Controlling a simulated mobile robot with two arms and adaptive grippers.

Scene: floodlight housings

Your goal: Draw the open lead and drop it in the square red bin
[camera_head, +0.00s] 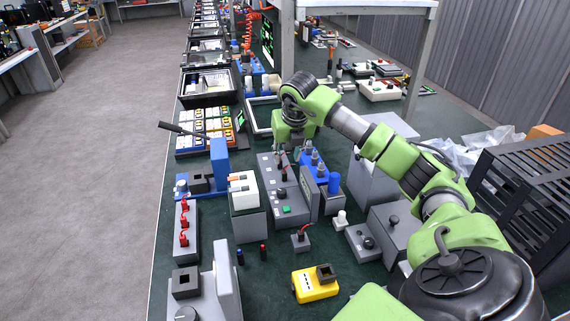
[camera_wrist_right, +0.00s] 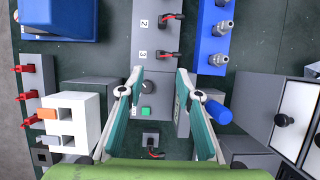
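My right gripper (camera_head: 288,154) hangs over the grey test panel (camera_head: 295,212). In the right wrist view the gripper (camera_wrist_right: 159,78) is open, with nothing between its fingers. The panel (camera_wrist_right: 160,105) has a dark knob and a green button. Two leads with dark plugs and red ends stand on it, one lead (camera_wrist_right: 171,17) beside label 2 and one lead (camera_wrist_right: 171,54) beside label 3. Both are beyond the fingertips, apart from them. I cannot tell which lead is open. I cannot make out a square red bin. My left gripper is not in view.
A blue block with grey fittings (camera_wrist_right: 215,35) stands right of the panel. A white block with orange and grey parts (camera_head: 243,191) stands left. A small block with a red-and-black lead (camera_head: 301,240) and a yellow box (camera_head: 315,284) are nearer.

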